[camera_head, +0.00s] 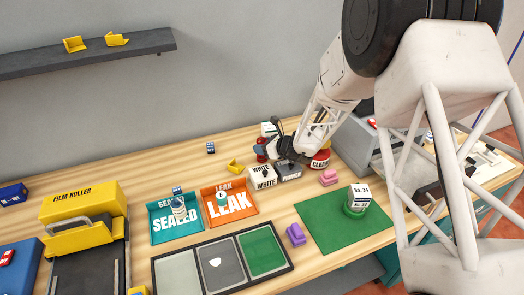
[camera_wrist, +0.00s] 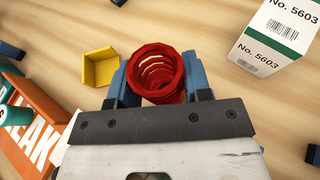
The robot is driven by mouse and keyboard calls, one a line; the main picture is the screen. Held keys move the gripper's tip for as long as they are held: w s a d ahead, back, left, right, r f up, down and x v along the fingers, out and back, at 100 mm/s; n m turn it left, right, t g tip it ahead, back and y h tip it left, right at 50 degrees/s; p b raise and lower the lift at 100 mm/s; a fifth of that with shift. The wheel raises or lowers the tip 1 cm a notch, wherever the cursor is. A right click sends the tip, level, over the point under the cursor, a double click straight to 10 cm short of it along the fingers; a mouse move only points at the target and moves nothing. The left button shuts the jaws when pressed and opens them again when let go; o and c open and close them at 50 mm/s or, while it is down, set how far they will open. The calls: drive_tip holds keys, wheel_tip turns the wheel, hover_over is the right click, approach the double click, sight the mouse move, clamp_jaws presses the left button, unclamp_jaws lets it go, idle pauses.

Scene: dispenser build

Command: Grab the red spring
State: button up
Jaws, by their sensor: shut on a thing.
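The red spring (camera_wrist: 155,75) sits between the two blue fingers of my gripper (camera_wrist: 157,85) in the wrist view. The fingers touch it on both sides, and I look partly down through its coils. In the head view the red spring (camera_head: 261,149) shows small at the tips of my gripper (camera_head: 268,149), near the back of the wooden table. The gripper is shut on the spring. I cannot tell whether the spring's lower end touches the table.
A yellow bracket (camera_wrist: 100,68) lies just left of the spring. A white-and-green box (camera_wrist: 275,40) stands to the right in the wrist view. The box labelled WHITE (camera_head: 263,178), the red CLEAR container (camera_head: 320,160) and the orange LEAK tray (camera_head: 240,212) are close by.

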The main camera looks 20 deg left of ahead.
drive_tip(key=shift+r, duration=0.15)
drive_tip(key=shift+r, duration=4.85)
